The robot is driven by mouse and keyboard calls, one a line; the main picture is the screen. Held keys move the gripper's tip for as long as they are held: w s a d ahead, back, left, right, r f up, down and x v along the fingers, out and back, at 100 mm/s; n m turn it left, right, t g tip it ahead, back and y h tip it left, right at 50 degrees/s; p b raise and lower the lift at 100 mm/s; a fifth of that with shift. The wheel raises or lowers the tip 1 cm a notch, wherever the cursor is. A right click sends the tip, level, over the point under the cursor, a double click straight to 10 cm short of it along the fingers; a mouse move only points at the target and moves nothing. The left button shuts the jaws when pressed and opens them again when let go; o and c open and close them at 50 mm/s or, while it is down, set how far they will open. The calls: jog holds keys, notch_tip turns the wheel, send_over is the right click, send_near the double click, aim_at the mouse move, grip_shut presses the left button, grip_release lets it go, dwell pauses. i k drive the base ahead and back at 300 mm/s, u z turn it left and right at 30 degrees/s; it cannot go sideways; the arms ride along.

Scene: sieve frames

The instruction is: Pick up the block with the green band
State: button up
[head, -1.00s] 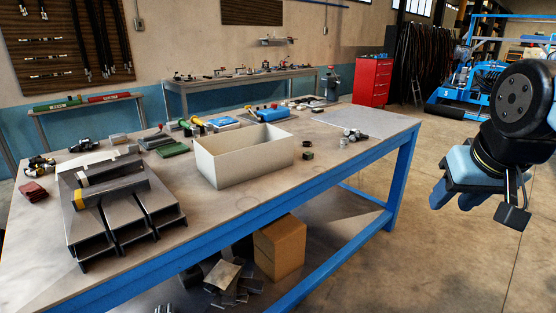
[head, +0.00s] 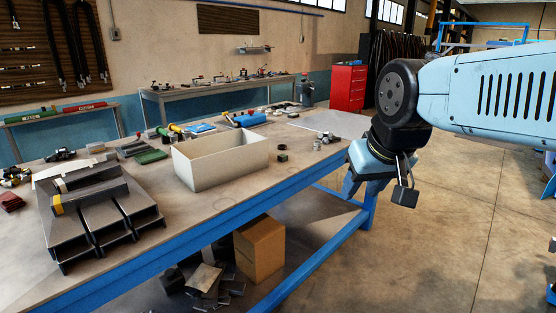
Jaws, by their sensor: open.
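A small dark block (head: 283,157) sits on the workbench (head: 232,212), just right of the white open box (head: 222,160). It seems to have a greenish tint, but it is too small to make out a band for certain. My gripper (head: 362,190) hangs in front of the bench's right end, fingers downward, to the right of the block and apart from it. It is open, and nothing shows between its fingers.
Dark metal channels (head: 105,222) with a yellow-banded bar lie on the bench's left. Small metal parts (head: 326,138) and a grey sheet (head: 325,122) lie right of the box. A cardboard box (head: 260,249) stands below. Bare benchtop lies in front of the white box.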

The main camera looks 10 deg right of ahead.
aim_at(283, 158)
jog(key=i, duration=1)
